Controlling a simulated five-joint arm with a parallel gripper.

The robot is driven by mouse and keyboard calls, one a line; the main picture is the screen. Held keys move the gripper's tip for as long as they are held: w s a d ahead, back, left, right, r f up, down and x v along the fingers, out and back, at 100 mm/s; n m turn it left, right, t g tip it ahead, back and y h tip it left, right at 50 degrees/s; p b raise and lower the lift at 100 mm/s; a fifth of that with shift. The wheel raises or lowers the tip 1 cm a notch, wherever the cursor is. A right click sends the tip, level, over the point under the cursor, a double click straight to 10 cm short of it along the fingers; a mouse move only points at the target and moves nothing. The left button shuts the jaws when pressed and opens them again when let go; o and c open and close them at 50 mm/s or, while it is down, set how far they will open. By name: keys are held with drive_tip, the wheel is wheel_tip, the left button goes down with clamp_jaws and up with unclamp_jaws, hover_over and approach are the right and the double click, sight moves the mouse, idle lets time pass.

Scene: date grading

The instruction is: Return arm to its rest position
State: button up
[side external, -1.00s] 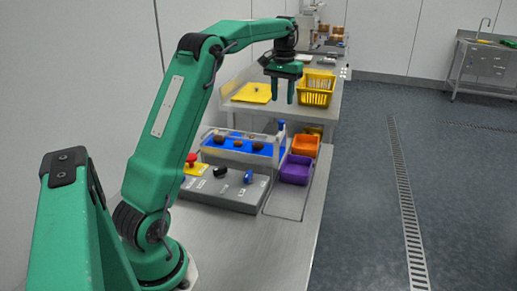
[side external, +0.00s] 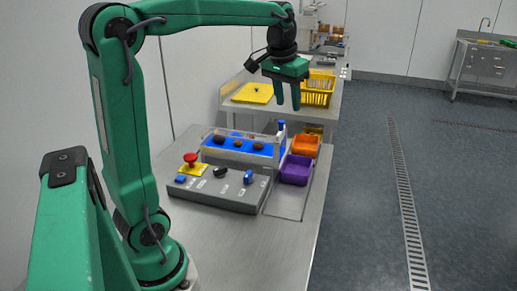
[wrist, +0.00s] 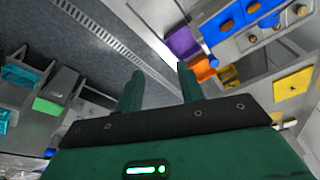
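My green gripper (side external: 288,98) hangs in the air above the far end of the work table, with its fingers pointing down. The two fingers are apart with nothing between them. In the wrist view the fingers (wrist: 160,88) also show apart and empty, with the floor beyond. My upper arm stands nearly upright and my forearm reaches level toward the right. Below is a blue belt (side external: 232,149) with several brown dates (side external: 239,143) on it.
A grey control panel (side external: 225,199) with a red stop button (side external: 190,158) sits nearest. A purple bin (side external: 296,170) and an orange bin (side external: 304,145) stand right of the belt. A yellow basket (side external: 318,90) and yellow board (side external: 253,93) lie behind. The table front is clear.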

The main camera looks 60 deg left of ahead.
drive_tip(key=s+d+f+m+t, duration=0.1)
drive_tip(key=s+d+f, duration=0.3)
drive_tip(key=s+d, duration=0.2)
drive_tip(key=s+d+f+m+t, duration=0.2)
drive_tip(key=s+d, duration=0.4)
drive_tip(key=s, duration=0.5)
drive_tip(key=shift+f+h, duration=0.4)
drive_tip(key=shift+f, duration=0.5)
idle(0.3)
